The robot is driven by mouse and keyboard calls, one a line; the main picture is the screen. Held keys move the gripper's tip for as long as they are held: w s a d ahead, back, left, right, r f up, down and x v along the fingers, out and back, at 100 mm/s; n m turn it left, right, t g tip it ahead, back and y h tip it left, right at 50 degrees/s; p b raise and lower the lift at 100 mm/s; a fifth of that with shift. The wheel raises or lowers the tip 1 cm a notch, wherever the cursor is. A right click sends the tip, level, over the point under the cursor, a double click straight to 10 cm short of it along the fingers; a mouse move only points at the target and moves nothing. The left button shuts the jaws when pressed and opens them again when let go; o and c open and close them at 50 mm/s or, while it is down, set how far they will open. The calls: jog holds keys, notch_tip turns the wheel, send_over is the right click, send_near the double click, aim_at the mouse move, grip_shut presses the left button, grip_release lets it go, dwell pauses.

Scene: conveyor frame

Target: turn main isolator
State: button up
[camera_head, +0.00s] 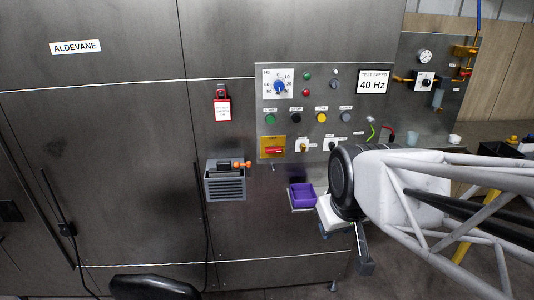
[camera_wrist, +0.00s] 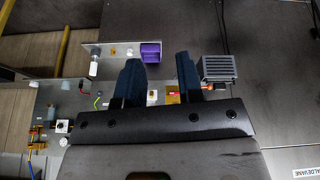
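The main isolator is a red handle (camera_head: 274,150) on a yellow plate (camera_head: 266,143), at the lower left of the control panel (camera_head: 330,100). The handle looks roughly level. In the wrist view, which shows the panel upside down, the red handle (camera_wrist: 174,94) and part of its yellow plate show between my fingers, partly covered by them. My gripper (camera_wrist: 157,60) is open and empty, its two dark fingers well apart.
A vented grey box (camera_head: 225,182) with orange-ended items juts out left of the isolator. A purple bin (camera_head: 302,195) sits below the panel. A red padlock tag (camera_head: 222,106) hangs upper left. Several buttons, a dial (camera_head: 279,84) and loose coloured leads (camera_head: 385,138) are close by.

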jog(key=w+a+f+n+t, duration=0.2)
jog(key=w+n+t, duration=0.15)
jog(key=w, duration=0.85)
jog(key=w+a+f+n+t, duration=0.1)
jog(key=w+n+t, duration=0.3)
jog(key=w, duration=0.7)
jog(key=n+t, duration=0.5)
jog(key=n, duration=0.3)
send_near(274, 152)
jog(key=w, duration=0.1)
jog(key=shift+w+f+n+t, duration=0.35)
jog(key=shift+w+f+t, duration=0.15)
jog(key=shift+t, duration=0.05)
jog(key=shift+w, duration=0.15)
jog(key=shift+w, duration=3.8)
jog(key=c, duration=0.6)
